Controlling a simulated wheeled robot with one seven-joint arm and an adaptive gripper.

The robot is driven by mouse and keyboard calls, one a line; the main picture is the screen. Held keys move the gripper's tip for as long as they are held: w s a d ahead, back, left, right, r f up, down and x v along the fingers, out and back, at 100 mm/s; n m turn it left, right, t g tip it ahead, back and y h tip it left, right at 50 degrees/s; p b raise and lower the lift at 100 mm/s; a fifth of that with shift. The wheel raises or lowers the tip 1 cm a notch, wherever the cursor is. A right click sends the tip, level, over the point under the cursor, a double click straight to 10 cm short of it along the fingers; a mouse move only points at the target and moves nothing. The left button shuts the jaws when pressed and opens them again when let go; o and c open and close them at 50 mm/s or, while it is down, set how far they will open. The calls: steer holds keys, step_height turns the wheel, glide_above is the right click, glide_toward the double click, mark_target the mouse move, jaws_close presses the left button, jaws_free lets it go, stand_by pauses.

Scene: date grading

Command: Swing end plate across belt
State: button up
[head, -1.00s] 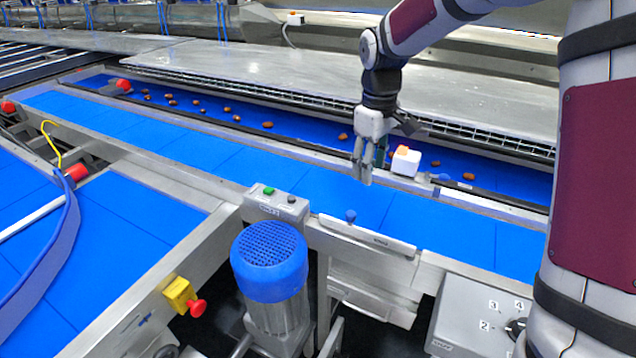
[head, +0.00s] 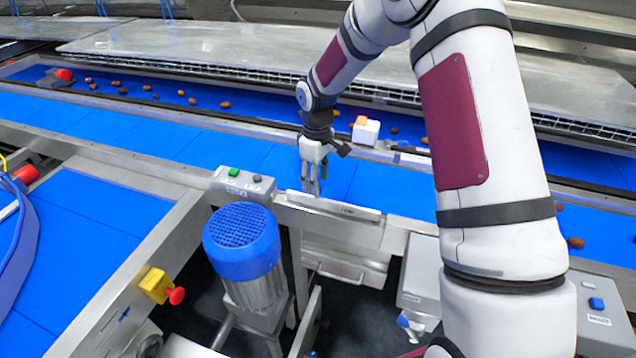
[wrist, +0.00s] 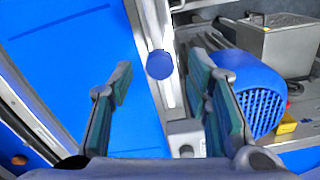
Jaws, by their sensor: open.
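The end plate (head: 333,207) is a narrow grey bar lying along the near edge of the blue belt (head: 375,185). Its round blue knob (wrist: 159,64) shows between my fingers in the wrist view, nearer the right finger in depth I cannot tell. In the head view the knob is hidden behind my gripper (head: 311,190). My gripper is open, pointing down over the plate's left part. I see no clear contact between the fingers and the knob. The plate lies along the belt's side, not across it.
A blue motor (head: 243,245) and a control box with a green button (head: 242,184) stand left of the plate. A white and orange block (head: 366,131) sits on the rail behind my gripper. Dates (head: 193,101) lie on the far belt. A grey box (head: 418,285) is at right.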

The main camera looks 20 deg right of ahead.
steer(key=shift+f, duration=0.95)
jaws_close()
